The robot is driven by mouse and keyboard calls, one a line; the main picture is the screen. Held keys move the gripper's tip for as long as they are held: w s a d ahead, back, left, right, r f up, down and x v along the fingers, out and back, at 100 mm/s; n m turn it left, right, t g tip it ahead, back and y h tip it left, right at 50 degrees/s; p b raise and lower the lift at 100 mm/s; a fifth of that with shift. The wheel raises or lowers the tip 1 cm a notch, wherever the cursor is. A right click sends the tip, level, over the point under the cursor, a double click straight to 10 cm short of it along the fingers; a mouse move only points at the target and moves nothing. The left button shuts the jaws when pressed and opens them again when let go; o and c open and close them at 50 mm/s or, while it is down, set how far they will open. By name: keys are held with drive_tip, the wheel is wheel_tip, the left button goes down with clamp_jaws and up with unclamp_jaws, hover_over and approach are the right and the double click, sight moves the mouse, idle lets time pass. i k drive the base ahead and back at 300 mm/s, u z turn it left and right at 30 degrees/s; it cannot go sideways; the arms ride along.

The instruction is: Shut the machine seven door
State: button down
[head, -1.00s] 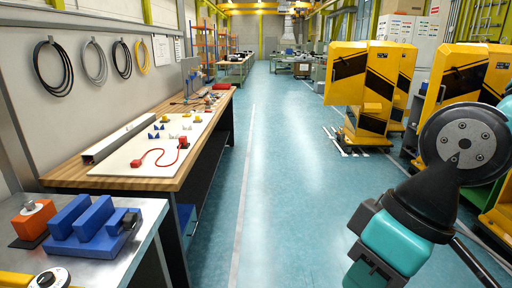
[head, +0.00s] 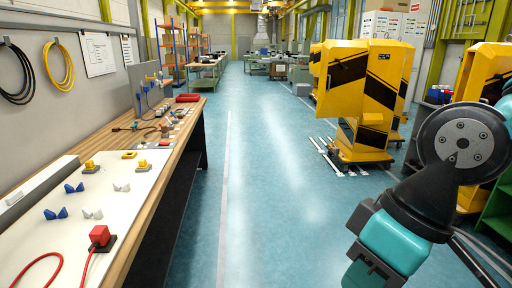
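A yellow machine (head: 380,85) with black slanted stripes stands on the right side of the aisle. A yellow panel (head: 322,78) juts out at its left side; I cannot tell whether it is a door standing open. No number seven can be read, so I cannot tell which machine is seven. Another yellow machine (head: 486,75) stands nearer at the right edge, partly hidden by my arm. My arm is folded at the lower right, with what seems to be my gripper (head: 374,264) at the bottom edge. Its fingers cannot be made out, and it is well short of the machines.
A long wooden workbench (head: 186,148) runs along the left, with a white board (head: 110,215), small blocks and a red cable on it. The blue-green aisle floor (head: 270,170) is clear ahead. White floor markings (head: 325,150) lie by the yellow machine. Shelves and tables stand farther back.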

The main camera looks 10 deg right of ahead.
sight(341, 92)
drive_tip(key=z, duration=0.2)
drive_tip(key=i, duration=2.05)
drive_tip(key=z, duration=0.45)
drive_tip(key=i, duration=2.2)
drive_tip(key=z, duration=0.4)
drive_tip(key=i, duration=1.35)
drive_tip(key=z, duration=0.1)
